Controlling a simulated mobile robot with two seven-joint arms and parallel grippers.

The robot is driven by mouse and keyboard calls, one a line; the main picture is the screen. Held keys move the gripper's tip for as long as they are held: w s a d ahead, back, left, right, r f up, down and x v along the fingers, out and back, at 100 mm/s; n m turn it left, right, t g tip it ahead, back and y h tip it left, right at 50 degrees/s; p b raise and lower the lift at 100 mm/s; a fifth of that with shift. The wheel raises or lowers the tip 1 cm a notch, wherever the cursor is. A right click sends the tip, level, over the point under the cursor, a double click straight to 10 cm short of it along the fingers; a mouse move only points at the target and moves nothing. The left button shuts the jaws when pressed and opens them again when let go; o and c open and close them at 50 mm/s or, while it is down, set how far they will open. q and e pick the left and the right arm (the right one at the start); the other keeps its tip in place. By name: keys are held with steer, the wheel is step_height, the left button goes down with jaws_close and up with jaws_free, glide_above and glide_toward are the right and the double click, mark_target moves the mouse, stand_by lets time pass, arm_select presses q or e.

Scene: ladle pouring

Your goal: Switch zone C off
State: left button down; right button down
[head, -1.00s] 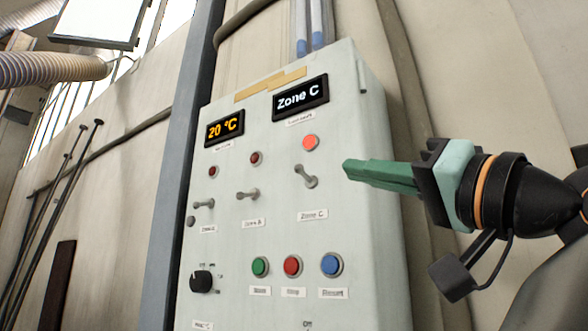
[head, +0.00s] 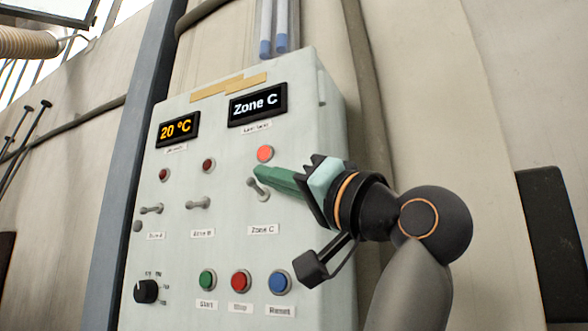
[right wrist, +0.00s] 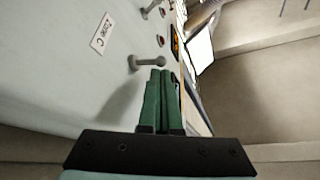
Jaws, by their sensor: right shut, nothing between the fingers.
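The Zone C toggle switch (head: 261,194) is a grey lever on the pale control box, its lever tilted up and to the left. Its label (head: 263,230) is below it and the red lamp (head: 265,153) above it is lit. My right gripper (head: 258,172) is shut and empty, its green fingers just above the lever's tip in the head view. In the right wrist view the closed fingertips (right wrist: 160,74) lie right by the toggle (right wrist: 147,62); I cannot tell if they touch. My left gripper is not in view.
The Zone B toggle (head: 198,204) and another toggle (head: 151,209) sit to the left under dark lamps. Green (head: 207,280), red (head: 241,281) and blue (head: 280,282) buttons and a black knob (head: 146,291) are lower. Displays read "20 °C" (head: 178,129) and "Zone C" (head: 257,104).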

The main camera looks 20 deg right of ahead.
steer(key=shift+x, duration=0.8)
steer(key=shift+f+n+y+b, duration=0.3)
steer(key=shift+n+y, duration=0.2)
steer(key=shift+n, duration=0.5)
steer(key=shift+s+a+f+n+g+y+b, duration=0.2)
steer(key=shift+f+n+g+y+b, duration=0.3)
steer(key=shift+n+y+b, duration=0.5)
steer(key=shift+r+h, duration=0.1)
steer(key=shift+h, duration=0.3)
steer(key=shift+w, duration=0.1)
